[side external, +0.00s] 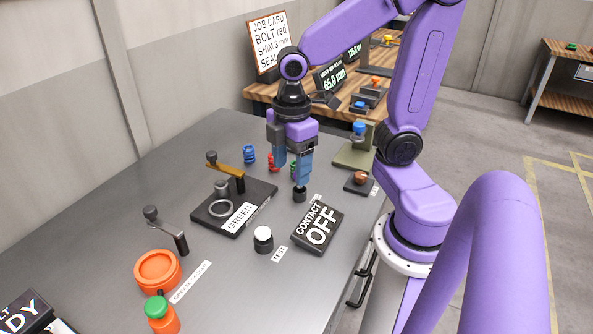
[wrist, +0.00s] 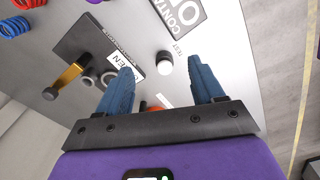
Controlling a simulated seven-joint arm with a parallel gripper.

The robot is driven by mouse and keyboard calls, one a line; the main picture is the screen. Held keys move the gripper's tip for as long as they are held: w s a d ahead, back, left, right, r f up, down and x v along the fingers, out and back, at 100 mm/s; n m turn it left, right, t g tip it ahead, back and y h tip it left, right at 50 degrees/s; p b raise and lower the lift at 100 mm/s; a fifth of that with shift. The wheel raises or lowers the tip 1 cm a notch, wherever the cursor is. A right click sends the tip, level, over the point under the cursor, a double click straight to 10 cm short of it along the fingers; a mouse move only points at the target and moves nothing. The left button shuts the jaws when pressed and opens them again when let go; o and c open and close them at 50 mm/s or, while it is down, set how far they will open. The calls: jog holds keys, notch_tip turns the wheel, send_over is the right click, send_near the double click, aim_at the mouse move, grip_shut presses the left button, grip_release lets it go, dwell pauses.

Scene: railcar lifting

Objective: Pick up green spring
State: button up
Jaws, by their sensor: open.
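The green spring (side external: 293,166) stands on the grey bench and shows partly between my gripper's fingers in the side view. I cannot make it out in the wrist view. My gripper (side external: 291,172) points down, open and empty, with blue fingers. It appears nearer the camera than the spring, above the bench; the exact gap is unclear. The fingers also show in the wrist view (wrist: 162,69). A red spring (side external: 272,161) and a blue spring (side external: 249,154) stand to the left of the green one. The blue spring also shows at the wrist view's upper left (wrist: 14,25).
A black fixture labelled GREEN (side external: 204,219) with a brass lever lies left of my gripper. A white-topped button (side external: 263,239) and a CONTACT OFF display (side external: 317,228) are in front. An orange dish (side external: 157,270) sits front left. A small dark cylinder (side external: 300,195) is below one finger.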

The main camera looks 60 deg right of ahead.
jog(key=w+d+n, duration=0.1)
jog(key=w+d, duration=0.4)
jog(key=d, duration=0.4)
jog(key=w+d, duration=0.4)
jog(key=d, duration=0.6)
notch_tip(320, 180, down, 17)
jog(key=shift+d+r, duration=0.1)
jog(key=c, duration=1.2)
